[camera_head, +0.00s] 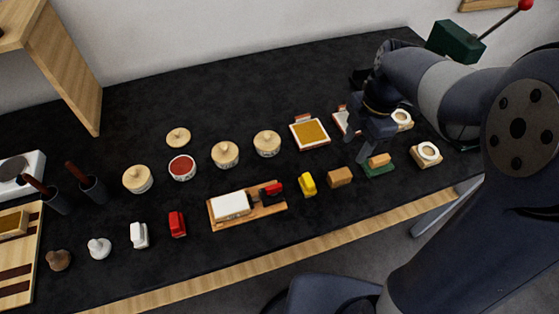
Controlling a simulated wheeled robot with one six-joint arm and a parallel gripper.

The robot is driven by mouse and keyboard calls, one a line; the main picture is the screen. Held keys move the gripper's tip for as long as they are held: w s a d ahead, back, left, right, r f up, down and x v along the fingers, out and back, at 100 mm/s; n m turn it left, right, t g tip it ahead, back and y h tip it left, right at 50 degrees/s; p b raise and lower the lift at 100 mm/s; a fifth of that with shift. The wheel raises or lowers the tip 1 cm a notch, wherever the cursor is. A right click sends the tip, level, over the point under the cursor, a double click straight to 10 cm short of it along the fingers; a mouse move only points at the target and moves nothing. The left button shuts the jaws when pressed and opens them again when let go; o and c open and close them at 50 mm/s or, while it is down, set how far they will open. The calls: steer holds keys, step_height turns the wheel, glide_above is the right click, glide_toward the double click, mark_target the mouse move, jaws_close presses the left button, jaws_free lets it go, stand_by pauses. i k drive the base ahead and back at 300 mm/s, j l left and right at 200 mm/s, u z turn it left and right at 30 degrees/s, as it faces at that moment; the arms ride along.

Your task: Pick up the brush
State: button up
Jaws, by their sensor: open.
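I cannot tell for sure which thing is the brush. Two dark cups stand at the far left, the left cup (58,202) and the right cup (94,190). A reddish-brown stick (35,184) slants out of the left one and another (75,170) out of the right one; they may be brush handles. My gripper (372,155) is open over the right part of the table, pointing down above and just behind a tan block (379,160) on a green base (380,170). Its fingers look empty. My gripper partly hides a pale item (343,118) behind it.
On the black tabletop (240,110) stand lidded round pots (225,154), an open red pot (182,168), a wooden tray (246,215), a yellow block (307,184) and a brown block (340,176). A framed gold panel (310,132) lies behind. The back middle is clear.

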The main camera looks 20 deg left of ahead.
mark_target(177, 224)
steer(key=u, duration=2.3)
